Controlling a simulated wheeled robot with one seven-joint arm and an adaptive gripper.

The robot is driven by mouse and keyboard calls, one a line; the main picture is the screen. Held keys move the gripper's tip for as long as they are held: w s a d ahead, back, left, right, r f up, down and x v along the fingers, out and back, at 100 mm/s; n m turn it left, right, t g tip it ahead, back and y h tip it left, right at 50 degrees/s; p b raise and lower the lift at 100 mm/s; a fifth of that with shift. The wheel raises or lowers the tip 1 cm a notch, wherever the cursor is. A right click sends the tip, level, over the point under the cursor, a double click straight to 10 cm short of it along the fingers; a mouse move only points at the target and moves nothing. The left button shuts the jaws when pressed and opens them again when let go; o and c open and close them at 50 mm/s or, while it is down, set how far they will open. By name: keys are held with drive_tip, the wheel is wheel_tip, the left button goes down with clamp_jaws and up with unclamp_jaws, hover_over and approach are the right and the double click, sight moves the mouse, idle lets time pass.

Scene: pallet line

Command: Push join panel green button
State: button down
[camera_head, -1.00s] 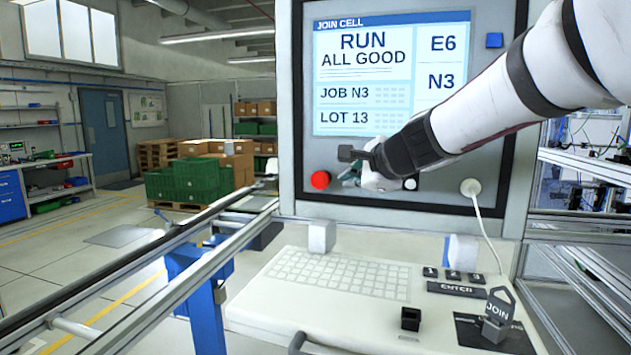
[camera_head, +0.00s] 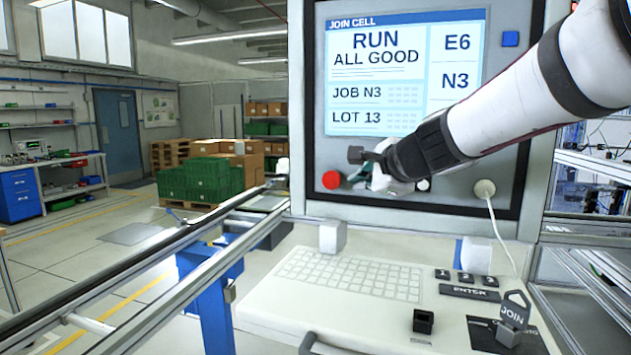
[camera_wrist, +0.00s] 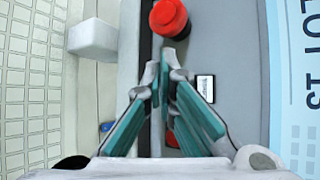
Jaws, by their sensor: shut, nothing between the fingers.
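The join panel (camera_head: 515,85) shows "JOIN CELL", "RUN" and "ALL GOOD" on its screen (camera_head: 385,100). A red button (camera_head: 331,179) sits at its lower left, and it also shows as a red mushroom head in the wrist view (camera_wrist: 169,18). My gripper (camera_head: 362,178) is in front of the panel's lower strip, just right of the red button. In the wrist view my gripper (camera_wrist: 160,64) has its teal-sided fingers together and empty, tips just below the red head. A small red part shows between the fingers. I see no green button; my gripper and arm cover part of the strip.
A white desk with a keyboard (camera_head: 350,276) lies below the panel. A JOIN tag (camera_head: 513,312) and a black socket (camera_head: 423,321) are on its right part. A white cable (camera_head: 497,225) hangs from the panel. Metal rails (camera_head: 190,262) run at the left.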

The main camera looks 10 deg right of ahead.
drive_tip(key=s, duration=0.1)
drive_tip(key=s+a, duration=0.1)
drive_tip(key=s, duration=0.1)
drive_tip(key=s+a, duration=0.1)
drive_tip(key=shift+s+a, duration=0.1)
drive_tip(key=shift+s, duration=0.1)
idle(0.7)
drive_tip(key=s+a+f+n+g, duration=0.2)
drive_tip(key=s+f+n, duration=0.1)
drive_tip(key=s+n, duration=0.3)
drive_tip(key=s+a+f+n+g, duration=0.1)
drive_tip(key=s+f+n, duration=0.25)
drive_tip(key=s, duration=0.45)
drive_tip(key=s+d+f+n+g+h, duration=0.1)
drive_tip(key=s+d+f+n+g, duration=0.1)
drive_tip(key=s, duration=0.6)
drive_tip(key=s+d+f+n+g+h, duration=0.2)
drive_tip(key=s+d+f+n, duration=0.3)
drive_tip(key=s+n, duration=0.2)
drive_tip(key=shift+s+d+f+n, duration=0.3)
drive_tip(key=shift+s+f+n, duration=0.05)
drive_tip(key=shift+s, duration=0.1)
